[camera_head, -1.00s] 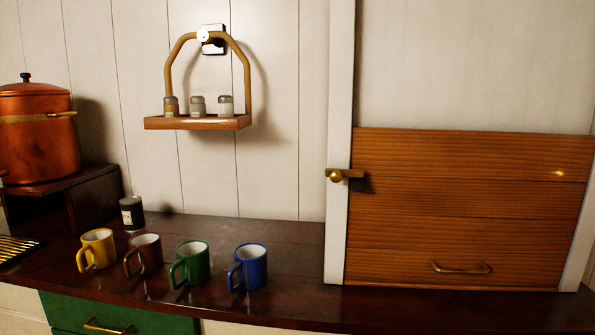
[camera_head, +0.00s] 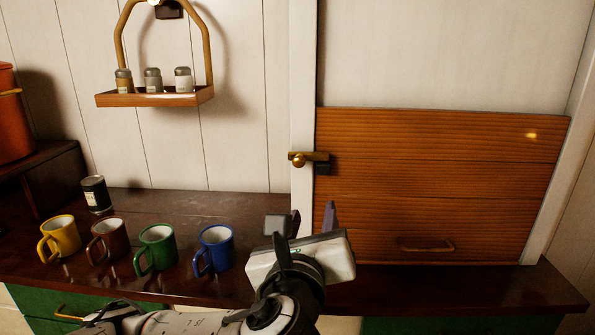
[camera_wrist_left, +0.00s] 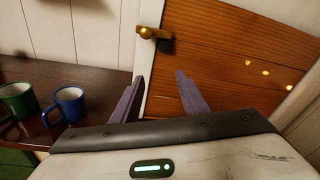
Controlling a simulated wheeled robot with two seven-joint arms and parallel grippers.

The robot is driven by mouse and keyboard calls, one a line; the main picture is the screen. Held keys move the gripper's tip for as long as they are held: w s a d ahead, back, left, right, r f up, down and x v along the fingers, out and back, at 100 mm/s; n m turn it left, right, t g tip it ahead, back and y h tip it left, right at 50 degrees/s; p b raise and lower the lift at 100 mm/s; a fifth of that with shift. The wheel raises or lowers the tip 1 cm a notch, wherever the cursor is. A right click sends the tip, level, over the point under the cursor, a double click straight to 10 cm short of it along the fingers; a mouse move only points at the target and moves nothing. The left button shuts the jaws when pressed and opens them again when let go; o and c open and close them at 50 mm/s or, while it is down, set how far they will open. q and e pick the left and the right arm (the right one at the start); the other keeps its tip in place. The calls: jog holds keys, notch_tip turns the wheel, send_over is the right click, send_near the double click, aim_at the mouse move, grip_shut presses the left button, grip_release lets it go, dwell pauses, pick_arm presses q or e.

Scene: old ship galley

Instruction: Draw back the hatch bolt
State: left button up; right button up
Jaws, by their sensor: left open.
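The brass hatch bolt (camera_head: 309,157) has a round knob and sits at the left edge of the wooden slatted hatch (camera_head: 430,180), reaching across the white frame post. It also shows in the left wrist view (camera_wrist_left: 153,33), beyond the fingertips. The hatch is down, with a brass handle (camera_head: 427,247) low on it. My left gripper (camera_head: 312,218) is open and empty, below the bolt and in front of the hatch's lower left corner. Its two fingers (camera_wrist_left: 160,85) stand apart in the left wrist view, pointing toward the hatch. My right gripper is not in view.
Blue (camera_head: 214,249), green (camera_head: 156,249), brown (camera_head: 108,240) and yellow (camera_head: 60,237) mugs stand on the dark counter left of my left gripper. A dark canister (camera_head: 96,194) stands behind them. A hanging shelf (camera_head: 155,98) with jars is at upper left.

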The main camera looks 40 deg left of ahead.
pick_arm(q)
jog(key=y, duration=0.2)
send_near(298, 163)
jog(key=v, duration=0.2)
jog(key=shift+m, duration=0.3)
jog(key=b+x, duration=0.2)
jog(key=x, duration=0.8)
jog(key=shift+w+a+f+b, duration=0.1)
jog(key=shift+b, duration=0.3)
grip_shut()
